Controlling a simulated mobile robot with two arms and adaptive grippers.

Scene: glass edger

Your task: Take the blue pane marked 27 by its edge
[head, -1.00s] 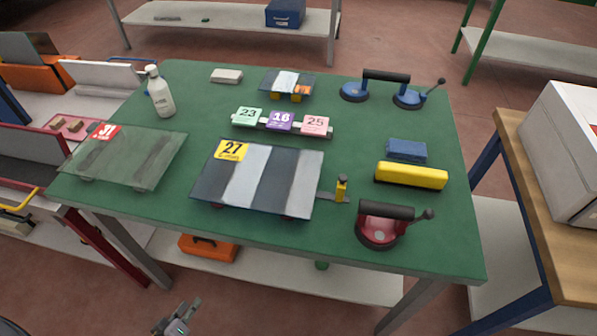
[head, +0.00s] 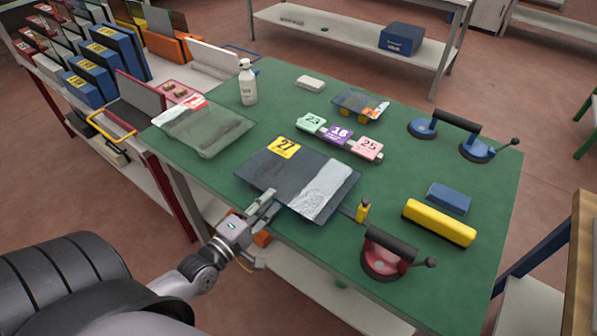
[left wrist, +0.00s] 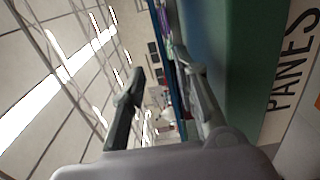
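The pane marked 27 (head: 262,172) lies flat, just above the green table top at its near side. It looks dark with a bright reflection, and has a yellow label (head: 284,148). My left gripper (head: 266,203) is at its near edge. In the left wrist view the gripper (left wrist: 160,95) has its two fingers apart. A thin blue edge, apparently the pane's (left wrist: 163,40), runs into the gap, nearer the right finger. I cannot tell whether a finger touches it. My right gripper is out of view.
The green table (head: 395,185) also holds a clear pane with a red label (head: 203,128), a bottle (head: 247,84), number cards (head: 339,134), a small pane (head: 358,104), a blue suction lifter (head: 460,125), a red suction cup (head: 383,258), a yellow bar (head: 440,222) and a blue block (head: 449,197).

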